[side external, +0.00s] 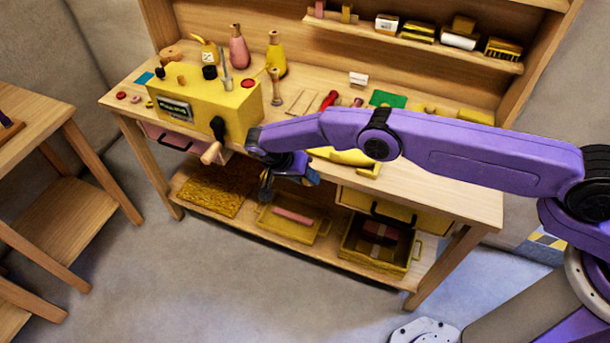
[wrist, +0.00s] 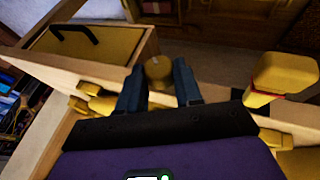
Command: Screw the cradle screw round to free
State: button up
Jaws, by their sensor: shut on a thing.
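A round brownish-yellow knob (wrist: 158,71), which looks like the cradle screw, sits between my fingertips in the wrist view. My gripper (wrist: 157,84) has one dark finger on each side of it and is shut on it. In the side external view my gripper (side external: 266,184) is at the bench's front edge, beneath my purple arm. There the knob is hidden, and I cannot tell how far it is turned.
The workbench (side external: 440,195) carries a yellow machine box (side external: 225,108) with a crank (side external: 214,152) just left of my gripper. A yellow drawer (wrist: 100,55) with a black handle and a yellow block (wrist: 286,72) flank it in the wrist view. Trays lie on the lower shelf (side external: 262,238).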

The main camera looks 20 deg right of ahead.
dwell(0.3)
jog(key=o, duration=1)
jog(key=shift+o, duration=0.2)
jog(key=v, duration=0.7)
jog(key=shift+r, duration=0.25)
jog(key=shift+a, duration=0.1)
